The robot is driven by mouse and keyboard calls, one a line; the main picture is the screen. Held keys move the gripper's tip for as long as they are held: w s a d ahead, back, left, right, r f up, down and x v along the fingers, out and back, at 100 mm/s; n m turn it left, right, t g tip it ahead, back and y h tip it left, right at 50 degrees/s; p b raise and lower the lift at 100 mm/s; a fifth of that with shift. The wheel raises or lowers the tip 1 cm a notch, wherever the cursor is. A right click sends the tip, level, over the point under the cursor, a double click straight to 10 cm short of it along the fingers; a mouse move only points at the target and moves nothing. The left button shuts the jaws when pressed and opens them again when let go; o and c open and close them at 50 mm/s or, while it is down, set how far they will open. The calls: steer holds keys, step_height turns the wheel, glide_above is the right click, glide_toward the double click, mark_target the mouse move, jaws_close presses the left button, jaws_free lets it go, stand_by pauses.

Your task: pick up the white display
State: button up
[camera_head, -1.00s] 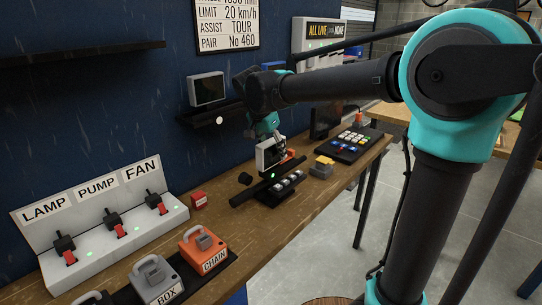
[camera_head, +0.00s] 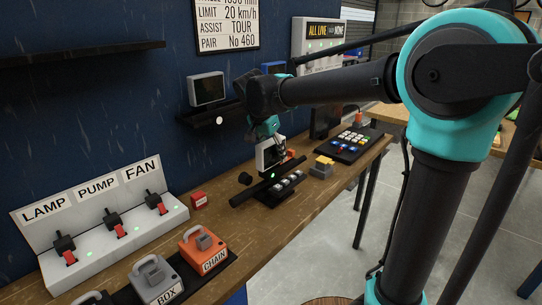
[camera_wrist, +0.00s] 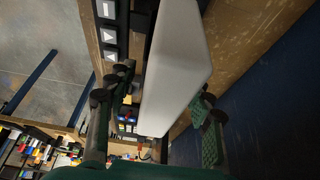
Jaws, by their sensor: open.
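The white display (camera_head: 263,158) stands upright on the workbench at a black bar with a row of buttons, in the middle of the head view. My gripper (camera_head: 273,146) is over it from above, with its fingers at the display's upper part. In the wrist view the display (camera_wrist: 178,62) is a large pale slab between the two spread fingers of my gripper (camera_wrist: 158,92). The jaws are open. I cannot tell whether either finger touches it. The gripper hides part of the display in the head view.
A black bar (camera_head: 252,192) lies in front of the display on the wooden workbench (camera_head: 225,222). A small red box (camera_head: 199,200) is to the left. The blue wall is close behind.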

jaws_close()
steer(key=shift+r, duration=0.1)
stand_by(0.3)
